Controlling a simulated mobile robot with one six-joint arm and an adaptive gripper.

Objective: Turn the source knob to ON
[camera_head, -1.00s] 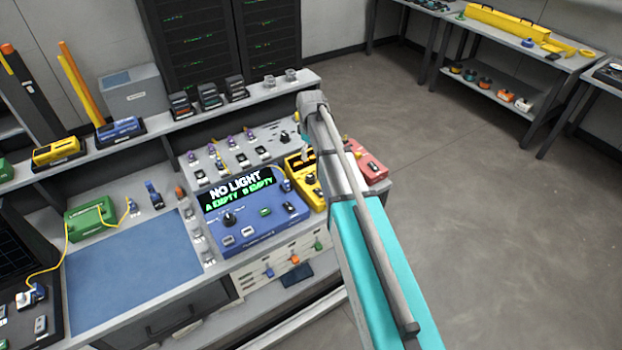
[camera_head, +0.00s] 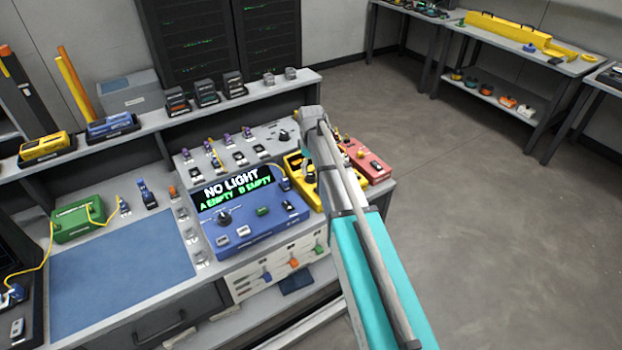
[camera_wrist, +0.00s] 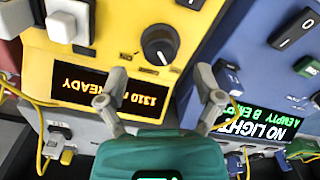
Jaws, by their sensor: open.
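The yellow source unit (camera_head: 291,166) stands between a blue meter and a red box, partly hidden by my arm in the head view. In the wrist view the yellow unit (camera_wrist: 120,65) appears upside down, with a dark display of orange text ending in "READY". Its round black knob (camera_wrist: 158,43) has a light mark on the side facing my gripper. My gripper (camera_wrist: 154,86) is open and empty in the wrist view. Its fingers are spread over the unit, with the knob beyond the tips and no visible contact. My arm hides the fingers in the head view.
The blue meter (camera_head: 255,233) reads "NO LIGHT, A EMPTY, B EMPTY" and has its own knob and switches. The red box (camera_head: 373,171) stands right of the yellow unit. A yellow cable (camera_wrist: 35,101) runs at the wrist view's left. Open floor (camera_head: 480,230) lies to the right.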

